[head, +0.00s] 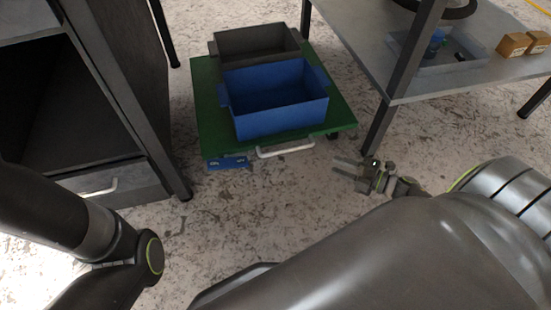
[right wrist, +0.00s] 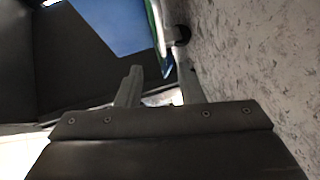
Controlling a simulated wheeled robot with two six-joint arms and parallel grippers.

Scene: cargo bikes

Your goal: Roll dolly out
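The dolly is a flat green platform (head: 217,138) on the speckled floor, between a dark cabinet and a grey table. A pale bar handle (head: 286,149) is on its near edge. A blue bin (head: 283,122) and a dark grey bin (head: 240,44) stand on it. My right gripper (head: 337,168) is open, to the right of the handle and apart from it. In the right wrist view its two fingers (right wrist: 158,88) are spread, with a caster wheel (right wrist: 180,35) and the dolly's green edge beyond. A pale patch shows between the fingers; I cannot tell what it is. My left gripper is out of view.
A dark cabinet (head: 140,62) stands close on the left and a grey table (head: 470,78) on the right, its near leg (head: 379,130) close to the dolly's corner. Small wooden boxes (head: 514,44) lie on the table. The floor (head: 235,215) before the dolly is clear.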

